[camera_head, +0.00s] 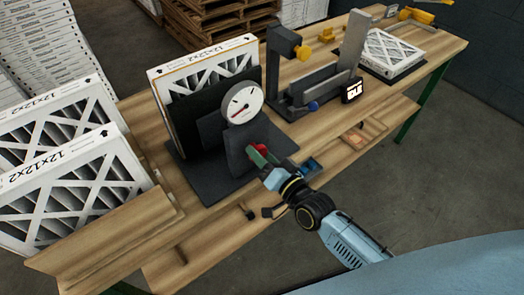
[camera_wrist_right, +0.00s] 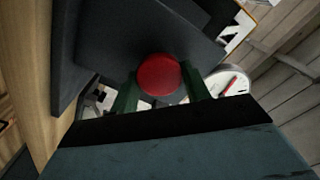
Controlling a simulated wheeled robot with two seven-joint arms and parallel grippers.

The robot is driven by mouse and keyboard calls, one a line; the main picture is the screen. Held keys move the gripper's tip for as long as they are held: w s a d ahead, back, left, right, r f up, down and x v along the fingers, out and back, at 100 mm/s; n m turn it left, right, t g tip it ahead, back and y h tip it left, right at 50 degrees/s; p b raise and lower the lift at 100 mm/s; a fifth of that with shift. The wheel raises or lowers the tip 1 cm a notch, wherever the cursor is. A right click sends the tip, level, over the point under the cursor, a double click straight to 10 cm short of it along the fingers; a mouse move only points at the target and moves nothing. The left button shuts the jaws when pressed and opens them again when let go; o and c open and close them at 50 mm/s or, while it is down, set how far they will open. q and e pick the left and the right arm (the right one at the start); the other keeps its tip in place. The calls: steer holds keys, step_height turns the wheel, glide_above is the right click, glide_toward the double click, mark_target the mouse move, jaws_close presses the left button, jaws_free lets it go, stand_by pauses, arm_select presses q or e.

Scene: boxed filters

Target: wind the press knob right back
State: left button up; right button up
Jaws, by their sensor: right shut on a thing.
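The red press knob (camera_head: 261,147) sits on the front of the dark press (camera_head: 236,150), below a round white dial gauge (camera_head: 243,101) with a red needle. My right gripper (camera_head: 262,156) reaches it from the lower right. In the right wrist view the knob (camera_wrist_right: 160,75) sits between the two green fingers of my right gripper (camera_wrist_right: 160,88), which is shut on it. The gauge (camera_wrist_right: 228,80) shows there at the right. A white-framed filter (camera_head: 200,68) stands upright in the press behind dark plates. My left gripper is not in view.
Boxed filters (camera_head: 60,190) stand at the left end of the wooden bench (camera_head: 175,228). Another filter (camera_head: 392,48) lies flat at the far right.

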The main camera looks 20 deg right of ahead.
steer(key=shift+s+a+f+n+p, duration=0.1)
steer(key=shift+n+p, duration=0.35)
steer(key=shift+n, duration=6.3)
steer(key=shift+a+f+n+p, duration=0.1)
steer(key=shift+n+p, duration=0.35)
steer(key=shift+n, duration=6.3)
steer(key=o, duration=1)
steer(key=shift+r, duration=0.1)
